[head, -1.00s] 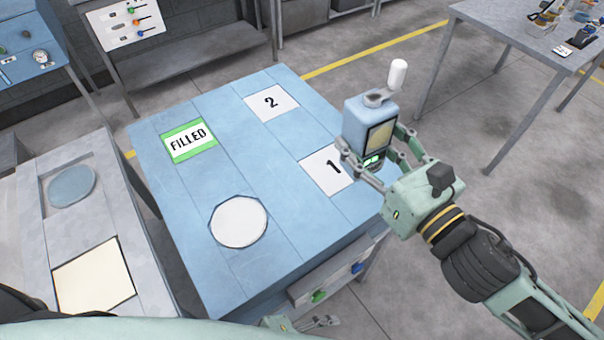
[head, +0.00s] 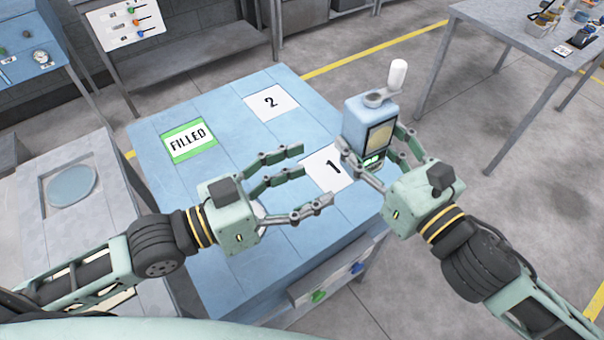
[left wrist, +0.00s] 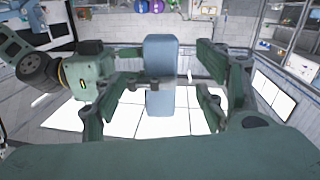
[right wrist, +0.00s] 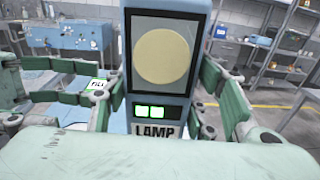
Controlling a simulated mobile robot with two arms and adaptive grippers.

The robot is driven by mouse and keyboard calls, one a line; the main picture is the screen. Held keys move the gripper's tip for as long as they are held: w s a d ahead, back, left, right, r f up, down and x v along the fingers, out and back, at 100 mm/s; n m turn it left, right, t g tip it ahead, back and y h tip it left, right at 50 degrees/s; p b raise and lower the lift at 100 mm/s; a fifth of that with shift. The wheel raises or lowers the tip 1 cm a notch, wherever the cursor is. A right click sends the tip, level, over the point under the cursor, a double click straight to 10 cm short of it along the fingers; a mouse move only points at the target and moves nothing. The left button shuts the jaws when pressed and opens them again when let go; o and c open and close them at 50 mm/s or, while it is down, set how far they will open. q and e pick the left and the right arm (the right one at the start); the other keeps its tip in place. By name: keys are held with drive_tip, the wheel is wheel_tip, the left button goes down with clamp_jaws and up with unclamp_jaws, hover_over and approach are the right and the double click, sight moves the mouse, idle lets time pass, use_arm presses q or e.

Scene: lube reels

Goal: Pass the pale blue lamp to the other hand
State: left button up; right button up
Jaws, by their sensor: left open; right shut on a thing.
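The pale blue lamp (head: 368,120) is upright above the right edge of the blue table, with a white crank handle on top. My right gripper (head: 378,165) is shut on its lower part. In the right wrist view the lamp (right wrist: 166,95) shows a round yellowish lens, two green lights and the label LAMP. My left gripper (head: 312,175) is open and empty to the left of the lamp, its fingers pointing at it with a gap between. In the left wrist view the lamp (left wrist: 160,60) stands ahead, between the open fingers.
The blue table (head: 225,108) below has a green FILLED label (head: 189,142), a card marked 2 (head: 271,102) and a card marked 1 (head: 322,165), partly covered by my left gripper. A grey table (head: 520,50) with small items stands at the upper right.

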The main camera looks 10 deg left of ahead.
sight(365, 151)
drive_tip(key=shift+r, duration=0.1)
drive_tip(key=shift+a, duration=0.1)
use_arm(q)
drive_tip(key=shift+m, duration=0.7)
drive_tip(key=x, duration=0.4)
drive_tip(key=r+x, duration=0.1)
drive_tip(key=x, duration=0.6)
drive_tip(key=shift+w+d+r, duration=0.2)
drive_tip(key=shift+w+d, duration=0.05)
drive_tip(key=shift+d, duration=0.05)
drive_tip(key=shift+s, duration=0.1)
drive_tip(key=c, duration=1.5)
drive_tip(key=shift+r, duration=0.1)
clamp_jaws()
use_arm(e)
drive_tip(key=o, duration=1.7)
drive_tip(key=shift+o, duration=0.2)
